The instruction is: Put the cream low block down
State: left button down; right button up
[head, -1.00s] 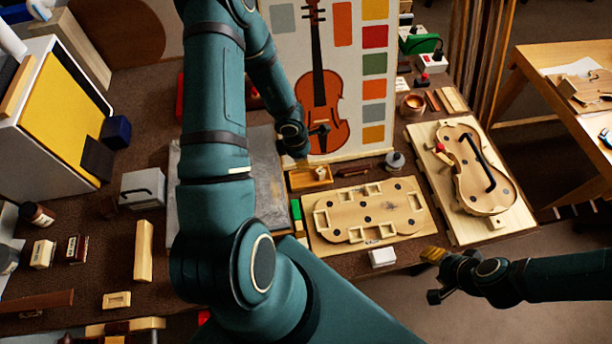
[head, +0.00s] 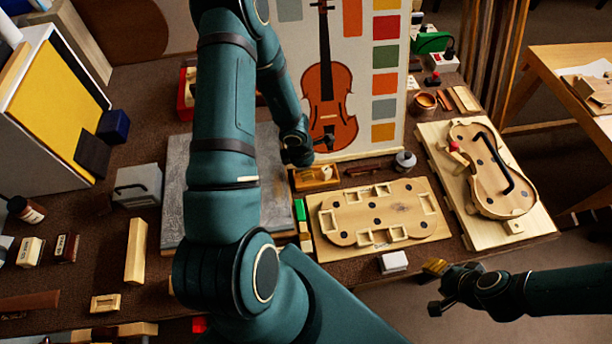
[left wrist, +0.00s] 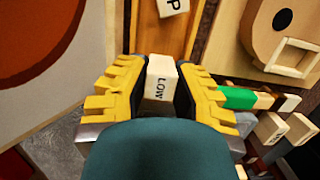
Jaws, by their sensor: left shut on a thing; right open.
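My left gripper (left wrist: 160,72) is shut on the cream low block (left wrist: 161,88), whose face reads LOW in the left wrist view. The block sits between the two yellow fingers. Behind it in that view is the small orange-brown wooden tray (left wrist: 186,42), with another cream block (left wrist: 172,6) marked P in it. The tray also shows in the head view (head: 305,184), just below my left gripper (head: 300,160). The held block cannot be made out there, nor whether it touches the tray. My right gripper (head: 434,288) is open and empty beyond the bench's front edge.
A violin-form board (head: 400,212) lies right of the tray, and a violin body (head: 490,180) on a board further right. A green-ended block (head: 299,210) lies below the tray. The colour-chart panel (head: 375,60) stands behind it. A grey pot (head: 405,161) stands nearby.

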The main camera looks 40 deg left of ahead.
pick_arm(q)
jog(key=shift+f+b, duration=0.95)
jog(key=shift+f, duration=0.45)
pick_arm(e)
jog(key=shift+a+f, duration=0.1)
jog(key=shift+f, duration=1.45)
pick_arm(q)
jog(key=shift+f, duration=0.1)
jog(key=shift+f, duration=0.15)
jog(key=c, duration=0.9)
grip_release()
pick_arm(e)
jog(key=shift+f, duration=0.1)
